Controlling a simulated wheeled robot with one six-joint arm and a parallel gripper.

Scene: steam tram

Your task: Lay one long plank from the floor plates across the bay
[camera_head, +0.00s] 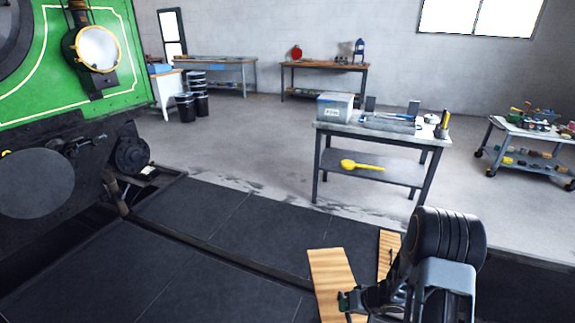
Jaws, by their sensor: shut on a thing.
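A wooden plank (328,272) shows at the bottom centre, tilted, with its lower end cut off by the frame. My gripper (346,301) is shut on this plank near its right edge; my arm hides part of the jaws. A second piece of wood (388,248) shows just to the right, partly behind my arm; I cannot tell whether it is separate. The dark floor plates (240,222) cover the floor at left and centre. A narrow dark channel (232,257) runs between them. A darker opening (45,255) lies beside the green tram.
The green tram front (125,55) with its round lamp (97,48) fills the upper left. A grey work table (335,131) stands beyond the plates, with a yellow tool (361,166) on its lower shelf. A loaded cart (497,137) stands at right. Pale floor between them is clear.

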